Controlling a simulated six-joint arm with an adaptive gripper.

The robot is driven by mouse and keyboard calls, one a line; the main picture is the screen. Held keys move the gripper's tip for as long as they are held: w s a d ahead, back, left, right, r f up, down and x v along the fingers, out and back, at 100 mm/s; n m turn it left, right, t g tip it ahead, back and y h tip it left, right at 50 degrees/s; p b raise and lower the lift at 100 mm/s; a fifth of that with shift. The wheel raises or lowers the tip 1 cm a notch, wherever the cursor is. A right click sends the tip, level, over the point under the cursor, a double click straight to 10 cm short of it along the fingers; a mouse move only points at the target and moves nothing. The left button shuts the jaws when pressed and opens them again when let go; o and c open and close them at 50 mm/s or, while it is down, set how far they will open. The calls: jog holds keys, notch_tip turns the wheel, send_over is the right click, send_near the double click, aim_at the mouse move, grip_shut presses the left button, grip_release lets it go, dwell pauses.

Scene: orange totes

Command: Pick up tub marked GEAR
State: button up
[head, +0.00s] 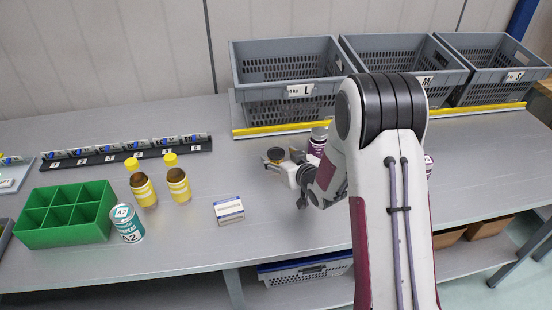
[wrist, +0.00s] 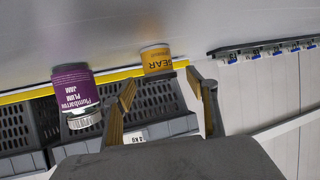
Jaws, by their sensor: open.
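The tub marked GEAR (wrist: 156,62) has a yellow-orange label and shows in the wrist view just beyond the fingertips, roughly between them; the G is hard to read. In the head view a small dark-topped tub (head: 275,155), apparently the same one, stands on the bench beside my gripper (head: 284,180). In the wrist view my gripper (wrist: 162,82) is open, its two fingers spread with nothing held. Whether a finger touches the tub I cannot tell. My arm hides part of the bench in the head view.
A purple plum jam jar (wrist: 75,92) stands close beside the tub. Grey crates, including the L crate (head: 290,72), stand behind a yellow-edged rail. A green divided box (head: 62,238), teal A2 can (head: 127,224), yellow-topped bottles (head: 178,184) and white-blue box (head: 229,209) are left.

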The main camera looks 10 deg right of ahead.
aim_at(278, 155)
jog(key=shift+x, duration=1.7)
jog(key=c, duration=1.2)
